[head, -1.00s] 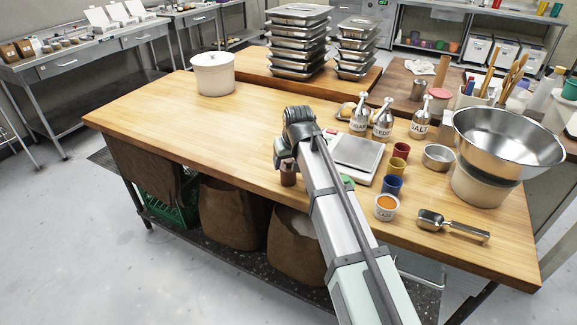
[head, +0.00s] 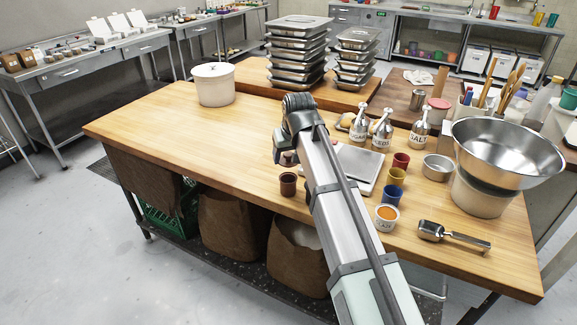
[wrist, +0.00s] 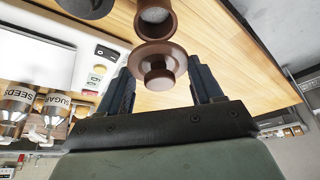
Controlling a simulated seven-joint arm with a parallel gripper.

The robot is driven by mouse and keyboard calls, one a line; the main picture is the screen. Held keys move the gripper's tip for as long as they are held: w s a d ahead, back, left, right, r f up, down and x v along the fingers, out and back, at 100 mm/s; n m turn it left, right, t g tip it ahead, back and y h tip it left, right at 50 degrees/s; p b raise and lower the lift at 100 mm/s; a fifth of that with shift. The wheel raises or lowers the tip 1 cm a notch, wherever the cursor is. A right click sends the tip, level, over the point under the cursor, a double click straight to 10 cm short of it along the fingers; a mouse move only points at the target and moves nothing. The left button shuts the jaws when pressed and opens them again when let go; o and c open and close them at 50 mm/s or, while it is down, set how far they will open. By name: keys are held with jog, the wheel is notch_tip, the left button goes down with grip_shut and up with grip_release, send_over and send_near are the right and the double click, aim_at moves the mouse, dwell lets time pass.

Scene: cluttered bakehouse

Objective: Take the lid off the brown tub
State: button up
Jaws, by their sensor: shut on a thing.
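The brown tub (head: 288,186) stands on the wooden table near its front edge, left of the scale. Its open mouth shows in the wrist view (wrist: 156,20). My gripper (wrist: 160,72) is shut on the brown lid (wrist: 158,53), a round disc with a knob, between its two fingers. The lid is apart from the tub, held above it. In the head view my gripper (head: 287,157) is mostly hidden by my own wrist, and the lid is barely visible there.
A scale (head: 357,167) and red (head: 401,161), yellow (head: 396,176) and blue (head: 390,190) cups stand to the right. Labelled bottles (head: 382,131) stand behind. A white lidded bucket (head: 214,84) is at the back left. The table's left part is clear.

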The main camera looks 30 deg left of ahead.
aim_at(288, 153)
jog(key=shift+r, duration=3.4)
jog(key=shift+w+a, duration=0.1)
jog(key=shift+w, duration=0.35)
jog(key=w+f, duration=0.3)
jog(key=w, duration=1)
jog(key=w+f, duration=0.3)
jog(key=w, duration=1)
jog(key=w+f, duration=0.3)
jog(key=w, duration=1)
jog(key=shift+s+f, duration=0.2)
jog(key=shift+f, duration=4.25)
jog(key=shift+f, duration=0.15)
